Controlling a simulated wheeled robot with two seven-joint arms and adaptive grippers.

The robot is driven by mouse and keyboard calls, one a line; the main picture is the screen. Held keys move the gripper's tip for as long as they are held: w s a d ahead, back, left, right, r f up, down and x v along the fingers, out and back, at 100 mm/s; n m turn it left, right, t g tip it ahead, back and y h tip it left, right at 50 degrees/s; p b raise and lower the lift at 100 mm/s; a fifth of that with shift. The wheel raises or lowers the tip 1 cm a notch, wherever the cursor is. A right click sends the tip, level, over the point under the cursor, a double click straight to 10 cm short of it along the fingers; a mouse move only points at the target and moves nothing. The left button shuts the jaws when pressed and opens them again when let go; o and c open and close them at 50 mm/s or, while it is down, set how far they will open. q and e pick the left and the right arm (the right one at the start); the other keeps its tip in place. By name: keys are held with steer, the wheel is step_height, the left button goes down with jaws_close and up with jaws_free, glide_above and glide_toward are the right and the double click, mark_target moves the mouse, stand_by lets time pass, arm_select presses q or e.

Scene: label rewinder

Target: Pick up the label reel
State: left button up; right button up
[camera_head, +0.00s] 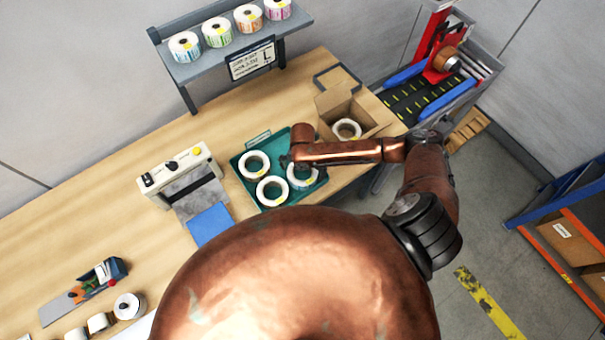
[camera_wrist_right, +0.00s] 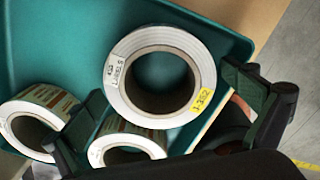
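Three white label reels lie in a green tray (camera_head: 238,163) on the bench: one at the left (camera_head: 245,158), one at the front (camera_head: 263,197) and one at the right (camera_head: 303,184), partly covered by my right arm. My right gripper (camera_head: 289,161) is over the tray's right part. In the right wrist view a white reel (camera_wrist_right: 160,37) with a yellow tag fills the middle. My right gripper's (camera_wrist_right: 166,92) fingers are spread on either side of it, with nothing gripped. Two more reels show at lower left. My left gripper is not in view.
An open carton (camera_head: 372,119) with a reel stands right of the tray. A label machine (camera_head: 180,172) and blue pad (camera_head: 209,225) are at its left. A shelf (camera_head: 225,58) with several reels stands behind.

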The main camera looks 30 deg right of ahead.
steer(key=c, duration=1.2)
steer(key=shift+c, duration=0.6)
steer(key=shift+r, duration=0.15)
